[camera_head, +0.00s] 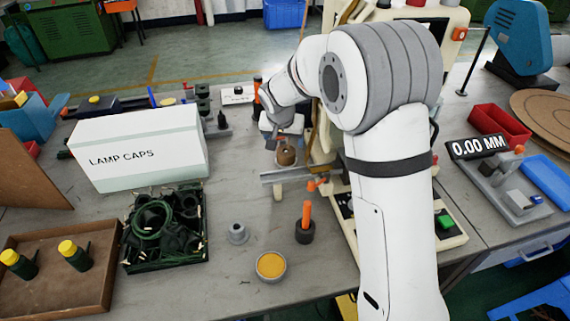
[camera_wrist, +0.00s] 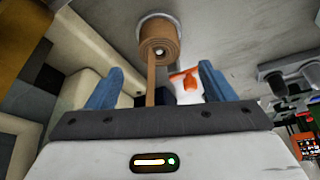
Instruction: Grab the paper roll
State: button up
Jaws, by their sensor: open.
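The paper roll (camera_wrist: 159,42) is a brown coil with a pale centre, and a brown strip runs from it toward my gripper. In the wrist view it sits just beyond and between the fingertips, apart from both. My gripper (camera_wrist: 161,68) is open, with one blue finger on each side of the strip. In the head view the brown roll (camera_head: 286,156) shows just below my gripper (camera_head: 283,141), beside the metal bar of the bench machine. I cannot tell how the roll is supported.
An orange-handled tool (camera_head: 306,215), a small grey part (camera_head: 237,233) and a yellow-filled cup (camera_head: 271,265) stand in front. The cream machine (camera_head: 455,220) is close on the right.

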aim_at(286, 151)
jog(key=x, duration=0.8)
jog(key=shift+f, duration=0.2)
jog(key=shift+c, duration=0.4)
jog(key=c, duration=1)
jog(key=shift+r, duration=0.1)
